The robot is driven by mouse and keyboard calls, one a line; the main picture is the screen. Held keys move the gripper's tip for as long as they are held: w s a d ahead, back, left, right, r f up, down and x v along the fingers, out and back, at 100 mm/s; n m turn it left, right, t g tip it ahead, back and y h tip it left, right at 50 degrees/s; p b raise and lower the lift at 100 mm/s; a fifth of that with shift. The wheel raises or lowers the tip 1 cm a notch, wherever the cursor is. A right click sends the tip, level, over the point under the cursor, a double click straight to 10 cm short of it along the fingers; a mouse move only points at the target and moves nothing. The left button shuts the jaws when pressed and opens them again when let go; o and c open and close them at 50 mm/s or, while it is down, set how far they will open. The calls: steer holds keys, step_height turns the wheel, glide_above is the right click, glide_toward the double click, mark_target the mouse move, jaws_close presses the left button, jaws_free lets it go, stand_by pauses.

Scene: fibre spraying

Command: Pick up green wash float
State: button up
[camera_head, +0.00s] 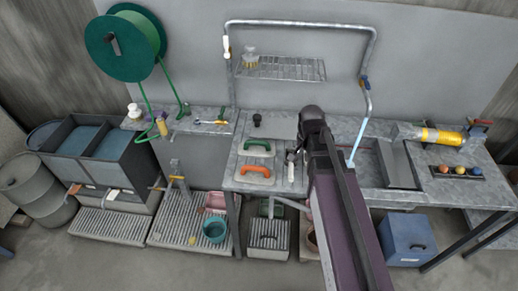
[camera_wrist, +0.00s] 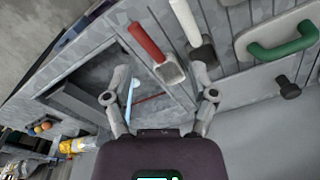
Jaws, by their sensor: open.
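The green wash float has a pale board and a green handle. In the head view the float (camera_head: 257,147) lies on the grey worktop, left of my arm and behind an orange-handled float. In the wrist view the green wash float (camera_wrist: 283,45) is at the upper right, outside my fingers. My gripper (camera_wrist: 160,82) is open, with nothing between its fingertips. In the head view only part of my gripper (camera_head: 296,153) shows beside the dark arm link, to the right of the green float.
The orange-handled float (camera_head: 254,173) lies in front. A red-handled tool (camera_wrist: 148,42) and a white-handled tool (camera_wrist: 186,22) are near my fingers in the wrist view. A dark knob (camera_wrist: 288,87) stands beside the green float. A wire shelf (camera_head: 280,68) hangs behind the worktop.

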mark_target(261, 141)
steer(key=w+a+r+m+t, duration=0.1)
steer(key=w+a+m, duration=1.1)
steer(key=w+a, duration=0.2)
steer(key=shift+w+a+r+p, duration=0.15)
steer(key=shift+w+a+p, duration=0.25)
steer(key=shift+a, duration=0.6)
steer(key=f+b, duration=0.2)
steer(key=w+f+b, duration=0.1)
steer(key=f+b, duration=0.5)
steer(key=shift+w+f, duration=0.25)
steer(key=shift+w, duration=0.05)
steer(key=shift+b, duration=0.3)
steer(key=shift+w+f+b, duration=0.2)
steer(key=shift+f+b, duration=1.05)
steer(key=shift+f, duration=0.05)
steer(key=shift+w+f+b, duration=0.2)
steer(key=shift+f+b, duration=1)
steer(key=shift+f, duration=0.05)
jaws_close()
